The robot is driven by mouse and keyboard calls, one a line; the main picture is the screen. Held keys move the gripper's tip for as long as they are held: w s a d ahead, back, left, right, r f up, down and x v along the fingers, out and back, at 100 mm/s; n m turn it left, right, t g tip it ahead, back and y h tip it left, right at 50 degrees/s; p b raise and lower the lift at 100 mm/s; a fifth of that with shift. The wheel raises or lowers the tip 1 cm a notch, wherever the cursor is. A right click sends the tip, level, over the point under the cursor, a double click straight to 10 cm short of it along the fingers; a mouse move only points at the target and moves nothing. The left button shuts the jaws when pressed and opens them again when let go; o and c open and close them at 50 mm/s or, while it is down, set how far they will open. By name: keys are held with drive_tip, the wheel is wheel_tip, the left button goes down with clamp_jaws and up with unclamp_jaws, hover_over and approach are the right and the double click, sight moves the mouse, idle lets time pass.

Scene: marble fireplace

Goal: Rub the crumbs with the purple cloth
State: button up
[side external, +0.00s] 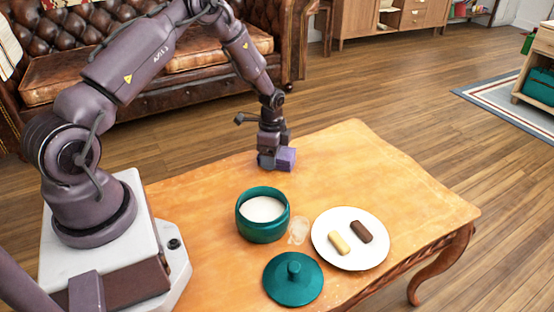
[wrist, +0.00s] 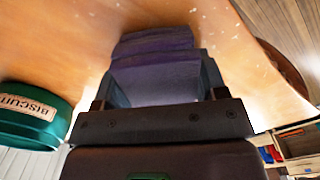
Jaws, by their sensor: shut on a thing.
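The purple cloth (side external: 285,158) is a folded block at the far part of the wooden table (side external: 400,190). My gripper (side external: 270,158) is shut on it, low at the tabletop. In the wrist view the cloth (wrist: 155,70) fills the space between the fingers of my gripper (wrist: 158,92). I cannot tell whether the cloth touches the table. Small pale crumbs (wrist: 195,12) dot the table beyond the cloth in the wrist view. In the side view the crumbs are too small to make out.
A teal biscuit tin (side external: 262,226) stands open, near its lid (side external: 293,279) and a white plate (side external: 330,251) with two biscuits. A translucent item (side external: 298,231) lies between tin and plate. The table's far right is clear. A leather sofa (side external: 110,90) stands behind.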

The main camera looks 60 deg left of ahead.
sight(275, 182)
drive_tip(key=shift+d, duration=3.55)
drive_tip(key=shift+s+d, duration=0.15)
drive_tip(key=shift+d, duration=0.1)
drive_tip(key=shift+s+a, duration=0.1)
drive_tip(key=shift+s, duration=1.1)
drive_tip(key=shift+s+a, duration=0.2)
drive_tip(key=shift+a, duration=3.75)
drive_tip(key=shift+d, duration=4)
wheel_tip(275, 182, up, 8)
drive_tip(key=shift+r, duration=0.1)
drive_tip(key=shift+a, duration=0.1)
